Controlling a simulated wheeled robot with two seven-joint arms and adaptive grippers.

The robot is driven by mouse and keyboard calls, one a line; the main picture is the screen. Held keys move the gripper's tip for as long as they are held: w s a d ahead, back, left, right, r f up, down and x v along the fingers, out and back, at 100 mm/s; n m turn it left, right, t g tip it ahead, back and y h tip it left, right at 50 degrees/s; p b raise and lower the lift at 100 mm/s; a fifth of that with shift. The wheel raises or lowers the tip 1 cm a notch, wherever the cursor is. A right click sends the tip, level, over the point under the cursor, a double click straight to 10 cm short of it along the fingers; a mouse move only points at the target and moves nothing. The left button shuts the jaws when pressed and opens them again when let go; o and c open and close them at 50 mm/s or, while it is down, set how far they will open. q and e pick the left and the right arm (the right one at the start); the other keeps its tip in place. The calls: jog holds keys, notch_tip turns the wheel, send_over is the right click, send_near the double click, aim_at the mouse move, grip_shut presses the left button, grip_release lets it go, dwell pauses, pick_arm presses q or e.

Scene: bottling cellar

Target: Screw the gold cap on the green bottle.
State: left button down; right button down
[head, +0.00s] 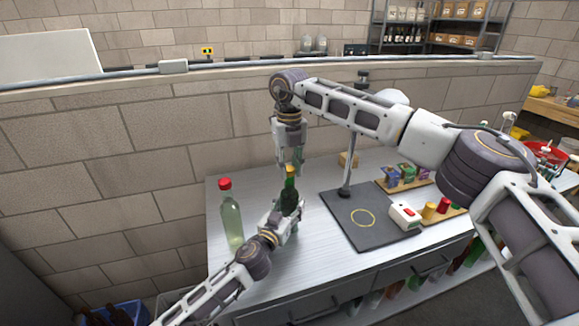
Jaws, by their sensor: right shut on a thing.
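The dark green bottle (289,196) stands upright near the left part of the steel bench. A small gold cap (291,169) shows at the top of its neck, between the fingertips of my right gripper (291,163). My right gripper points straight down from above and is shut on the cap; the fingers partly hide it. Whether the cap is seated on the neck is too small to tell. My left gripper (287,222) is low at the bottle's body, coming from the front left. It hides the bottle's base, and whether its fingers are closed on the glass is unclear.
A clear pale-green bottle with a red cap (230,214) stands to the left. A dark mat (352,230) with a yellow ring and a stand's post (350,155) lie right. Beyond are a white box (405,215) and gold and red cylinders (429,210) on a wooden board.

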jog(key=m, duration=1)
jog(key=shift+m, duration=0.3)
jog(key=m, duration=0.3)
jog(key=shift+m, duration=0.3)
jog(key=c, duration=1.1)
grip_release()
jog(key=shift+c, duration=0.2)
jog(key=shift+r, duration=2.2)
jog(key=shift+r, duration=0.1)
